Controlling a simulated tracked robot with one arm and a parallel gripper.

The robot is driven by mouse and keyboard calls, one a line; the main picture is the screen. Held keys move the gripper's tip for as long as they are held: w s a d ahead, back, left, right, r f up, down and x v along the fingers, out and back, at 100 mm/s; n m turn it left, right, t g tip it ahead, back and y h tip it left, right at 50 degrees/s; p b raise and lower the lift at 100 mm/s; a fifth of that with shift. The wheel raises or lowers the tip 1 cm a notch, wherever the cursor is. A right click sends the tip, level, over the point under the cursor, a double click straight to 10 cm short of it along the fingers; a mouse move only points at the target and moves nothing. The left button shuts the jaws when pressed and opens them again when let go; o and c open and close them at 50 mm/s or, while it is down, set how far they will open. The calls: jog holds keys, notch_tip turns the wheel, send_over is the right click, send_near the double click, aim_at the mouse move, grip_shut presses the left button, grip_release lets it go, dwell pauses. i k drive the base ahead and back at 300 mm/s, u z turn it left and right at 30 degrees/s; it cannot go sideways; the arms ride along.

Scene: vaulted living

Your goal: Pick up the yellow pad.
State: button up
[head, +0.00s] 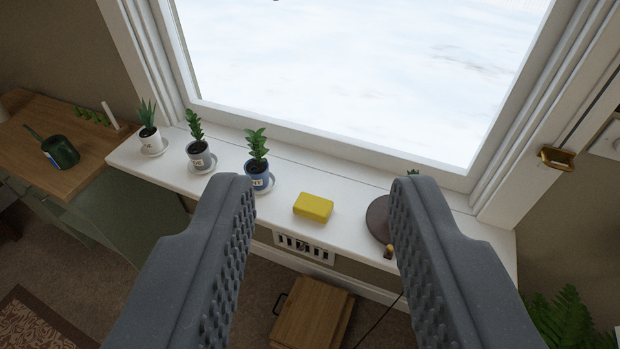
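The yellow pad (313,207) is a small, rounded block lying flat on the white windowsill (345,235). It sits near the middle of the sill, between a blue plant pot and a dark round object. My gripper (322,190) is open, with its two grey, ribbed fingers wide apart on either side of the pad in the picture. Nothing is between the fingertips. The pad is beyond the fingers and not touched by them. The whole top of the pad is in clear view.
Small potted plants (259,174) stand on saucers left of the pad. A dark brown round object (377,218) lies right of it, partly hidden by my right finger. The window frame (330,152) rises behind. A wooden table (62,120) with a green watering can (60,152) is at left.

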aim_at(309, 207)
jog(key=z, duration=0.05)
jog(key=i, duration=1.15)
jog(key=u, duration=0.1)
